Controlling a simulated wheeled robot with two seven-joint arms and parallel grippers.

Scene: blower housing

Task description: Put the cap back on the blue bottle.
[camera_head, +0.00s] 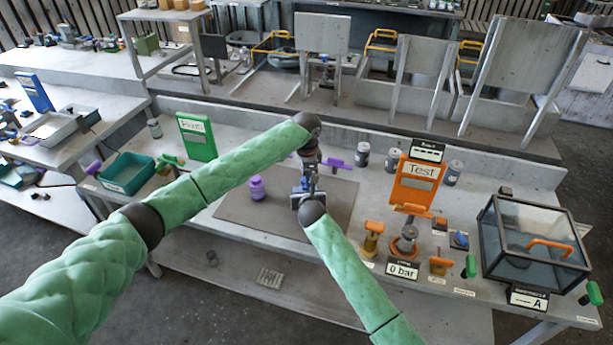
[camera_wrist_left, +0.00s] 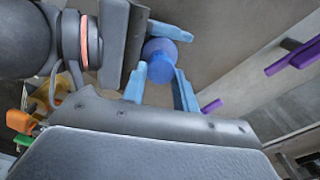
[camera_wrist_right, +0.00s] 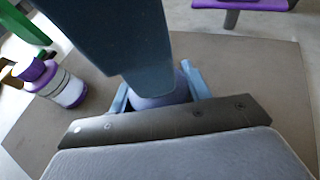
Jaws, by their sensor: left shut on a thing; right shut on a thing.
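My left gripper (camera_head: 311,172) comes down from above and is close over my right gripper (camera_head: 300,196), above the grey mat (camera_head: 235,210). In the left wrist view a blue round piece, seemingly the cap (camera_wrist_left: 159,66), is between my left fingertips. In the right wrist view my right fingers are shut around a bluish body, seemingly the blue bottle (camera_wrist_right: 165,97). A dark slab hides its top, so I cannot tell whether cap and bottle touch.
A purple bottle (camera_head: 257,188) stands on the mat, left of the grippers; it also shows in the right wrist view (camera_wrist_right: 65,86). An orange test stand (camera_head: 416,183) and a glass box (camera_head: 535,240) are right. A green board (camera_head: 197,137) and teal bin (camera_head: 128,174) are left.

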